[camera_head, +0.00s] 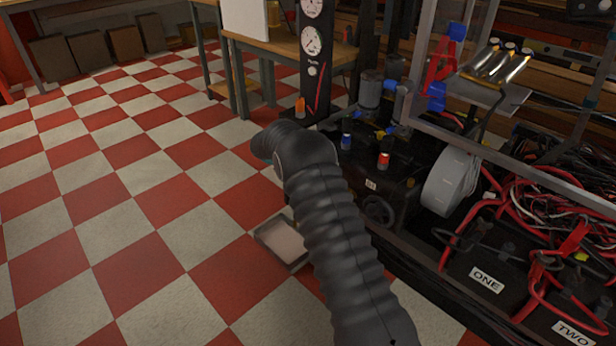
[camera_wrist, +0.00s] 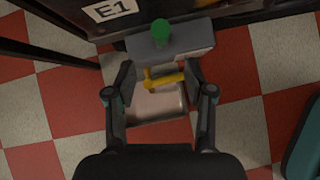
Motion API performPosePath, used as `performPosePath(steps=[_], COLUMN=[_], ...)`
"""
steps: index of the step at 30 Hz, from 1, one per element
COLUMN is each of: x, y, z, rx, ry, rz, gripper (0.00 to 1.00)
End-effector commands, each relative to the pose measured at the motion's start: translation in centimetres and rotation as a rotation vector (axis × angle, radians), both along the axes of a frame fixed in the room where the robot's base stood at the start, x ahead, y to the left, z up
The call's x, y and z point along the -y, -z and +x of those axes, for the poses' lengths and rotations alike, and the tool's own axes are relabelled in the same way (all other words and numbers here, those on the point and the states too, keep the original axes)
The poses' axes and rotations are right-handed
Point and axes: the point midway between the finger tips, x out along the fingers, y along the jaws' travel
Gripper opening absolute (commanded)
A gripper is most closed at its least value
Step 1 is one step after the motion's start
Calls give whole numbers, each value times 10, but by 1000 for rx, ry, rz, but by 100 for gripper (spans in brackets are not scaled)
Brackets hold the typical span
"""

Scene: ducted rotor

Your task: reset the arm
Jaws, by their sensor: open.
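My gripper (camera_wrist: 159,76) shows in the wrist view with its two fingers spread apart and nothing clasped between them. A grey block with a green knob (camera_wrist: 161,30) lies just ahead of the fingertips. A yellow handle-like piece (camera_wrist: 166,80) shows between the fingers; I cannot tell whether a finger touches it. A shallow tray (camera_wrist: 157,112) on the floor is seen below and behind it. In the head view my dark ribbed arm reaches forward beside the machine, and my gripper is hidden there.
The black machine base (camera_head: 372,190) stands close along the right of my arm, with red and black cables (camera_head: 560,200) farther right. The tray (camera_head: 283,244) also shows in the head view. A wooden bench (camera_head: 285,45) stands behind. The checkered floor (camera_head: 120,220) at left is open.

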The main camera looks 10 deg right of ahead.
Motion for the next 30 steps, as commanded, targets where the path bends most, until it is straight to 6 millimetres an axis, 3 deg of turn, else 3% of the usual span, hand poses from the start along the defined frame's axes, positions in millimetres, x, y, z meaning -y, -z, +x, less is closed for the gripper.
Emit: performPosePath(steps=[13,20,26,30], x=[0,-4,-9,-14], y=[0,5,46,41], z=[0,-3,-49,-87], rx=[5,98,117,147], ry=[7,149,388,571], rz=[2,67,164,231], gripper=[54,54,54,54])
